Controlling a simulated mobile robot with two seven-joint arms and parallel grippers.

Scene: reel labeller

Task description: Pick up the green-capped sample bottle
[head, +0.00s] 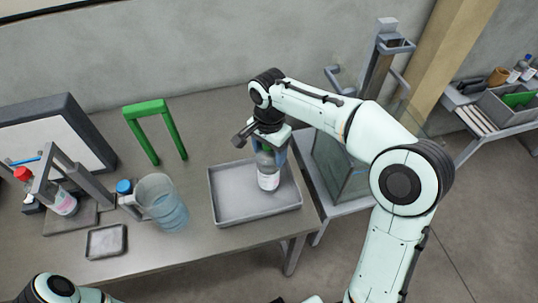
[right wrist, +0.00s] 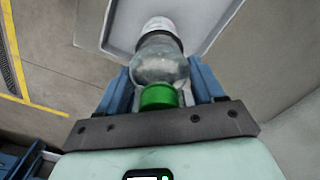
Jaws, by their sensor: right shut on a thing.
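The green-capped sample bottle (head: 268,177) is upright over the grey tray (head: 228,211), a clear bottle with a white label. In the right wrist view its green cap (right wrist: 158,96) and clear body (right wrist: 160,62) show between the blue fingers. My right gripper (head: 268,147) points down from above and is shut on the bottle around its upper part. I cannot tell whether the bottle's base touches the tray. My left gripper is not in view; only part of my left arm shows at the lower left.
A clear jug (head: 164,205), a blue-capped bottle (head: 125,187), a small dish (head: 106,241) and a green frame (head: 156,130) stand left of the tray. A glass-walled tank (head: 335,165) stands close right.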

